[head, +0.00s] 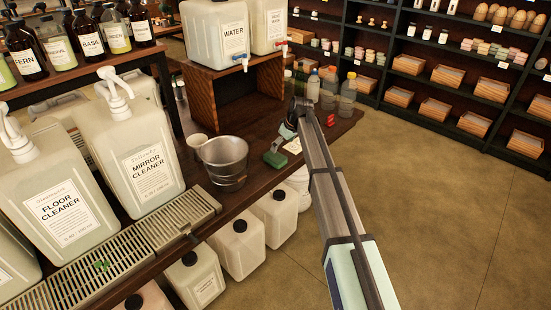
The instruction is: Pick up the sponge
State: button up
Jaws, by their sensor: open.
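A green block that looks like the sponge (275,159) lies on the dark wooden counter (262,181), to the right of the metal bucket (224,160). My arm reaches in from the lower right. My gripper (286,133) is at its far end, just above and beyond the green block in the picture. The gripper is open, small and partly hidden by my arm's end. I see nothing held in it. I cannot tell its exact height above the counter or its distance from the block.
A pale card (293,146) lies beside the block. A mirror cleaner jug (150,170) and floor cleaner jug (60,205) stand left by a metal drip grate (178,221). A wooden stand (262,88) bears water containers. Bottles (330,90) and a red item (331,120) stand behind.

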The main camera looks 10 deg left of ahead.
aim_at(276, 156)
jog(key=x, duration=0.4)
jog(key=shift+a+f+p, duration=0.1)
jog(key=shift+f+p, duration=0.1)
jog(key=shift+p, duration=0.2)
jog(key=p+x, duration=0.2)
jog(key=x, duration=0.2)
jog(key=shift+w+a+f, duration=0.15)
jog(key=shift+a, duration=0.1)
jog(key=shift+f, duration=0.35)
jog(key=shift+f+b, duration=0.25)
jog(key=shift+b, duration=0.05)
jog(key=shift+c, duration=0.4)
jog(key=c, duration=0.7)
jog(key=shift+c, duration=0.4)
jog(key=shift+r, duration=0.1)
